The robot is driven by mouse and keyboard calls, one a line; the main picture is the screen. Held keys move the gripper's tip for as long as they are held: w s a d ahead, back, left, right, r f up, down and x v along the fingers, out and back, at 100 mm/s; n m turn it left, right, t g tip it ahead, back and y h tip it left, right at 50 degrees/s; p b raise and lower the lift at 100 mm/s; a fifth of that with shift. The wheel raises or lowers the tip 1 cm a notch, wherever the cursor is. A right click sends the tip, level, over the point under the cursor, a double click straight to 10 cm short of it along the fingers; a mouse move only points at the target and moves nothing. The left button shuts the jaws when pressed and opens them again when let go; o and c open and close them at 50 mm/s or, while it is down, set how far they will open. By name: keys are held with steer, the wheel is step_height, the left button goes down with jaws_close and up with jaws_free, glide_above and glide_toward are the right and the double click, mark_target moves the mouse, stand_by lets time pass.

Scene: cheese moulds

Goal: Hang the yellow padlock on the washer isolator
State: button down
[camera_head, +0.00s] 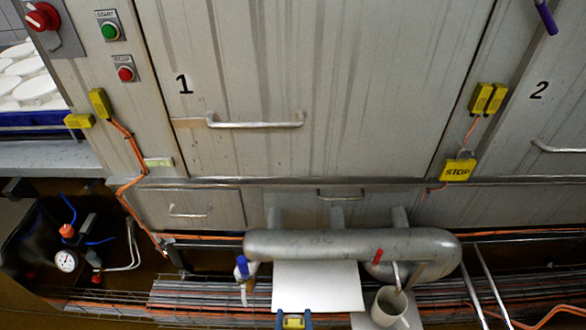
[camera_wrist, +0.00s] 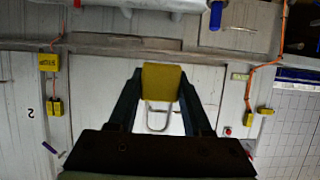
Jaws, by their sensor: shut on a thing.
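My gripper (camera_head: 293,316) shows at the bottom middle of the head view, its two blue-grey fingers shut on the yellow padlock (camera_head: 293,323). In the wrist view my gripper (camera_wrist: 160,76) clasps the padlock body (camera_wrist: 162,82), with the pale U-shaped shackle pointing down in the picture. A red rotary switch (camera_head: 41,17) on a grey plate, likely the washer isolator, is at the top left of the head view, far from my gripper. Whether its lock hole is free is too small to tell.
A grey horizontal pipe (camera_head: 340,244) with valve handles runs ahead of my gripper. A white sheet (camera_head: 318,285) and a mug (camera_head: 389,306) are nearby. A yellow STOP tag (camera_head: 458,170) hangs at right. Start (camera_head: 110,31) and stop (camera_head: 125,74) buttons sit beside the switch.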

mark_target(292, 319)
steer(key=shift+s+r+p, duration=0.25)
steer(key=shift+r+p, duration=0.95)
steer(key=shift+p, duration=0.15)
steer(key=shift+s+r+p, duration=0.2)
steer(key=shift+r+p, duration=0.95)
steer(key=shift+p, duration=0.2)
steer(key=shift+a, duration=0.1)
